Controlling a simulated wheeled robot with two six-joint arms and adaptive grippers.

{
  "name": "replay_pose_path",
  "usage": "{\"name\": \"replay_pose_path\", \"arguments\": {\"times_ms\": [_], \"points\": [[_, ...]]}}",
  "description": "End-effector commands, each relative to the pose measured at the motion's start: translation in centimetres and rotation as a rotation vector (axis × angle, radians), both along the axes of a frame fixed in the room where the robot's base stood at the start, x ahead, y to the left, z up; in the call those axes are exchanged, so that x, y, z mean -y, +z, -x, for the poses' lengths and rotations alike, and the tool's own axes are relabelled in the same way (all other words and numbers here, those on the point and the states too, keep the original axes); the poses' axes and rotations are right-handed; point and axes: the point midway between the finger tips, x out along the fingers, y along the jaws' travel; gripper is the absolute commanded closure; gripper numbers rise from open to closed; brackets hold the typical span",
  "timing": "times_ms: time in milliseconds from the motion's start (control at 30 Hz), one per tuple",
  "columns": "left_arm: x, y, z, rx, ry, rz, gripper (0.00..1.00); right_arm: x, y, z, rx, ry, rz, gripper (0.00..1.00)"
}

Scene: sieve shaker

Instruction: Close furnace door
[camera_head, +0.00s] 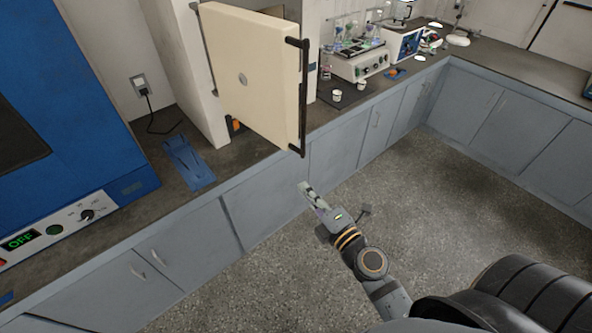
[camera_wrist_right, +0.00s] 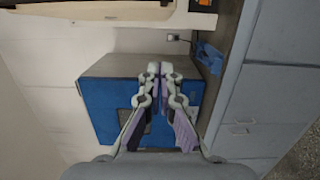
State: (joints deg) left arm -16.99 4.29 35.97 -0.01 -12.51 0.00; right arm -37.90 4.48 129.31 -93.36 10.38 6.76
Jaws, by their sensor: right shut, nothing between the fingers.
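The furnace door (camera_head: 250,75) is a cream panel with a dark vertical handle (camera_head: 304,98) on its right edge. It stands swung open, out over the counter's front edge, in the head view. My right gripper (camera_head: 303,187) is shut and empty, below the handle and in front of the grey cabinets, apart from the door. In the right wrist view its fingertips (camera_wrist_right: 160,68) meet, with the blue appliance (camera_wrist_right: 110,105) behind them. The furnace interior is mostly hidden behind the door. My left gripper is not in view.
The blue appliance with an "OFF" display (camera_head: 20,241) stands on the counter at left. A blue flat stand (camera_head: 187,162) lies beside it. A shaker with flasks (camera_head: 358,62) and small white cups (camera_head: 337,95) stand right of the door. The floor (camera_head: 400,200) is clear.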

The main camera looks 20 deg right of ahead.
Motion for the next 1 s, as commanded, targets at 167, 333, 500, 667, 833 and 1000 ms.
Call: {"name": "replay_pose_path", "arguments": {"times_ms": [167, 333, 500, 667, 833, 1000], "points": [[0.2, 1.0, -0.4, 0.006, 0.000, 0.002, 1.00, -0.2, 0.3, -1.4, 0.001, -0.002, -0.004, 1.00], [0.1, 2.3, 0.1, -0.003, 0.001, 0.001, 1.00, -1.0, 0.5, -4.8, 0.002, -0.002, -0.006, 1.00], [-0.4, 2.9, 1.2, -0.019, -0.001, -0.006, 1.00, -1.9, 0.3, -8.4, 0.001, -0.002, -0.005, 1.00], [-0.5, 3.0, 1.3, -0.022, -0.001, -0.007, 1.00, -0.9, -0.1, -10.5, -0.001, 0.001, 0.003, 1.00], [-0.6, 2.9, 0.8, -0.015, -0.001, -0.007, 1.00, 0.8, -0.1, -11.4, -0.002, -0.001, -0.001, 1.00], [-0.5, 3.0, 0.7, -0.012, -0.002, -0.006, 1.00, 1.4, -0.1, -11.6, -0.002, -0.001, -0.004, 1.00]]}}
